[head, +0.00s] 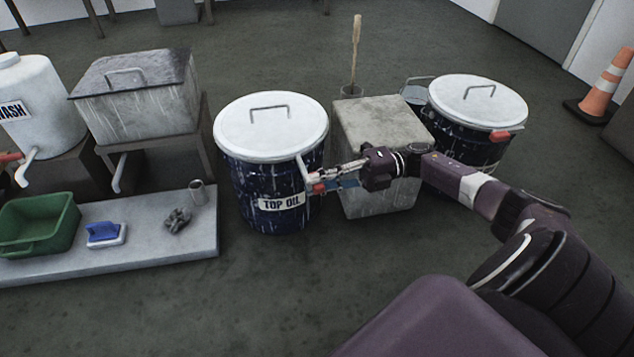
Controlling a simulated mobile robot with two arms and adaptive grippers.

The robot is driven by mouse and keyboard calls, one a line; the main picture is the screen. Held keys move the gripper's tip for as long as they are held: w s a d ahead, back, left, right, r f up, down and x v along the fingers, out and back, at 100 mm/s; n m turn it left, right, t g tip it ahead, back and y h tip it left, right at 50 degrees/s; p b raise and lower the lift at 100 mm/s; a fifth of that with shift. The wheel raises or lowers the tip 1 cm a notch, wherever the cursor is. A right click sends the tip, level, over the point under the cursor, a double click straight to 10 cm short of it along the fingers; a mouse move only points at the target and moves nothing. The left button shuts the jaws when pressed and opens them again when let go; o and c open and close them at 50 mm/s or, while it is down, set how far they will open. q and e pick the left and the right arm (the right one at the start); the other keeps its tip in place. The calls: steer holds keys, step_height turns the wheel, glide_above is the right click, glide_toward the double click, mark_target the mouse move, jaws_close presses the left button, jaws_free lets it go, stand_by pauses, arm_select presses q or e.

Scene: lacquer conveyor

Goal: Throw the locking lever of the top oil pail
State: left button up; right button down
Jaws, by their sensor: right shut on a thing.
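The top oil pail (265,192) is a dark blue, paint-streaked drum labelled "TOP OIL". Its white lid (270,132) with a bar handle sits on top. The locking lever (303,168) is a pale bar at the pail's right front side, with a red grip (318,188) at its lower end. My right gripper (322,184) reaches in from the right and is shut on the lever at the red grip. The fingers hide part of the lever. My left gripper is not in view.
A grey block (385,120) stands just right of the pail, under my right wrist. A second lidded pail (470,150) stands farther right. A low bench (130,245) at left holds a green tub (38,225). An orange cone (605,85) stands at far right. The front floor is clear.

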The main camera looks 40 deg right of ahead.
steer(key=c, duration=1.8)
jaws_free()
steer(key=shift+c, duration=0.2)
steer(key=v, duration=1.2)
